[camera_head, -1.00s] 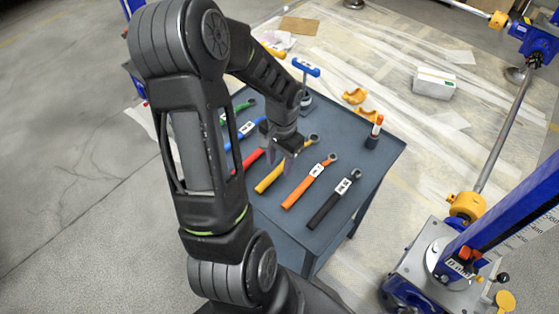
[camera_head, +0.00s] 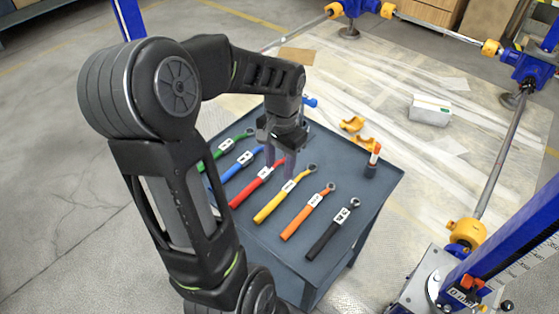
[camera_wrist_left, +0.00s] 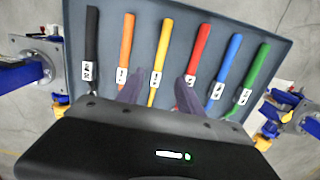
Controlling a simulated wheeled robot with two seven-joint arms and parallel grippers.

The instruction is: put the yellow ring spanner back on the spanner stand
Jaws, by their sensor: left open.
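The yellow ring spanner (camera_head: 272,206) lies on the grey table, between the red and the orange spanners, its ring end toward the back. It also shows in the left wrist view (camera_wrist_left: 162,50), its ring end hidden by my gripper. My left gripper (camera_head: 279,161) is open and empty above the table, near the head ends of the red and yellow spanners. In the left wrist view its fingers (camera_wrist_left: 158,90) point toward the yellow spanner, one on each side of it in the picture. A blue-topped upright piece (camera_head: 310,101), perhaps the spanner stand, is mostly hidden behind my gripper.
Green (camera_head: 222,151), blue (camera_head: 240,166), red (camera_head: 252,188), orange (camera_head: 302,217) and black (camera_head: 328,235) spanners lie in the same row on the table (camera_head: 372,212). Yellow parts (camera_head: 352,124) lie nearby.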

